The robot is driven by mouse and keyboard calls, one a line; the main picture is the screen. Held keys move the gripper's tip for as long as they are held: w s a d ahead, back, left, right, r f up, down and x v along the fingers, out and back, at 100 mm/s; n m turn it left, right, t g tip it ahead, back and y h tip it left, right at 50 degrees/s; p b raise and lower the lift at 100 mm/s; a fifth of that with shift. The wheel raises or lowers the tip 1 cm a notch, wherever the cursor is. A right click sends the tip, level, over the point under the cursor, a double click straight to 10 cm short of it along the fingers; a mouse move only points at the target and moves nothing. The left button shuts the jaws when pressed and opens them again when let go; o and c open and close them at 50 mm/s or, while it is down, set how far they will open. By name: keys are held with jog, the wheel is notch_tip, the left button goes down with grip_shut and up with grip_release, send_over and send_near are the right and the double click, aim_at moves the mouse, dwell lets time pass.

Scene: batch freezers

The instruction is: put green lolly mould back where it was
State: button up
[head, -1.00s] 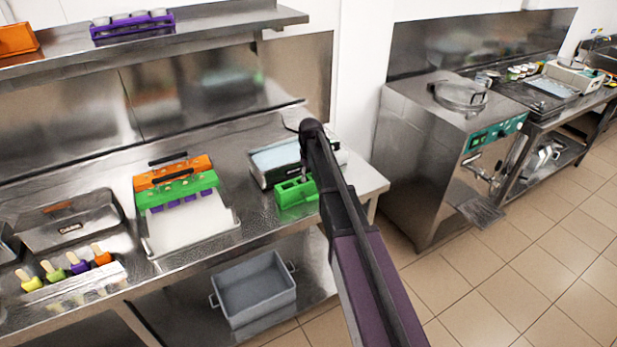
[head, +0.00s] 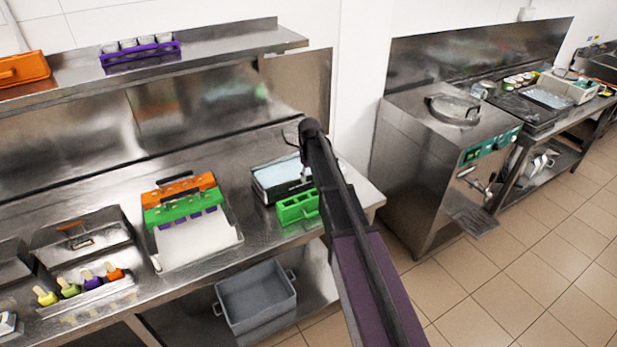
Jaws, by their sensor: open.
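A green lolly mould (head: 297,208) with open compartments stands on the steel counter, at the front edge of a dark-rimmed basin with a pale blue surface (head: 275,176). My gripper (head: 302,168) is open, just above and behind the mould. It is small and partly hidden by my arm, and I see nothing held in it. A gap seems to show between gripper and mould, but contact is hard to judge. Farther left, a green bar (head: 183,207) and an orange bar (head: 178,188) with dark handles sit across a white-floored tray (head: 198,243), with purple pieces below.
Several coloured lollies (head: 92,281) stand in a holder at the front left. A purple rack with cups (head: 140,52) and an orange container (head: 22,69) are on the upper shelf. A grey crate (head: 256,297) sits below the counter. A steel machine (head: 425,180) stands right.

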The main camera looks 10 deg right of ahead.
jog(key=shift+r+p, duration=1)
jog(key=shift+r, duration=0.35)
jog(key=shift+s, duration=0.1)
jog(key=s+m, duration=0.3)
jog(key=s, duration=2.5)
jog(key=shift+s+a+m, duration=0.25)
jog(key=shift+s+m, duration=0.05)
